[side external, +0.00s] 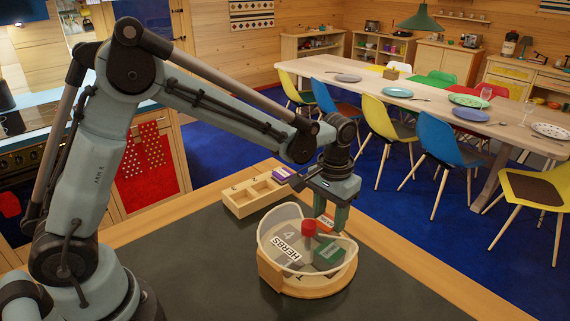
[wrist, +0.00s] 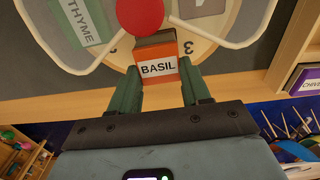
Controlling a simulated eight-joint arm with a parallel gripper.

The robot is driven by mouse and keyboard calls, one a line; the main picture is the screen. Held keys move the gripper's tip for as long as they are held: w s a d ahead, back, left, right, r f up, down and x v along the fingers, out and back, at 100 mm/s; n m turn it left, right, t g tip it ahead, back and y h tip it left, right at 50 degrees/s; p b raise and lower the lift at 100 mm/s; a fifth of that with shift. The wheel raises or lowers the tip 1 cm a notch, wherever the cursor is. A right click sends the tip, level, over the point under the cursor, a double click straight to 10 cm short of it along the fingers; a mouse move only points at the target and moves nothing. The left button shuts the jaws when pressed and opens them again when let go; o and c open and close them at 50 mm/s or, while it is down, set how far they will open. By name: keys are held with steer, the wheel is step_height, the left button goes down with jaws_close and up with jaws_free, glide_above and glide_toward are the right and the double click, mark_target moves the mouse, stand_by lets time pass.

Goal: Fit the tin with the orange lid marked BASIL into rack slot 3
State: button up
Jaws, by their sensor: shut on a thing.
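The BASIL tin (wrist: 157,65) has an orange lid and label end and dark sides. My gripper (wrist: 158,84) is shut on it, a green finger on either side. In the side view my gripper (side external: 332,218) points down at the far side of the round rack (side external: 312,287), and the tin (side external: 324,225) shows partly between fingers and red knob. In the wrist view the tin is over the rack, close to the red knob (wrist: 140,14), with the numeral 3 (wrist: 188,48) just right of it. I cannot tell whether it touches the rack floor.
A green THYME tin (wrist: 84,18) lies in another rack slot. A wooden compartment tray (side external: 238,209) and a purple CHIVES tin (wrist: 306,82) are nearby. The dark counter's front is clear.

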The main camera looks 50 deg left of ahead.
step_height(320, 180, up, 9)
steer(key=s+a+r, duration=0.2)
steer(key=s+a, duration=0.7)
steer(key=a, duration=0.1)
glide_toward(245, 184)
steer(key=s+d+f, duration=0.2)
steer(key=s+d, duration=0.1)
steer(key=d, duration=0.1)
steer(key=shift+m, duration=0.4)
steer(key=shift+w+f, duration=0.2)
steer(key=shift+f, duration=2)
steer(key=shift+f, duration=0.15)
steer(key=o, duration=1.1)
steer(key=shift+c, duration=0.2)
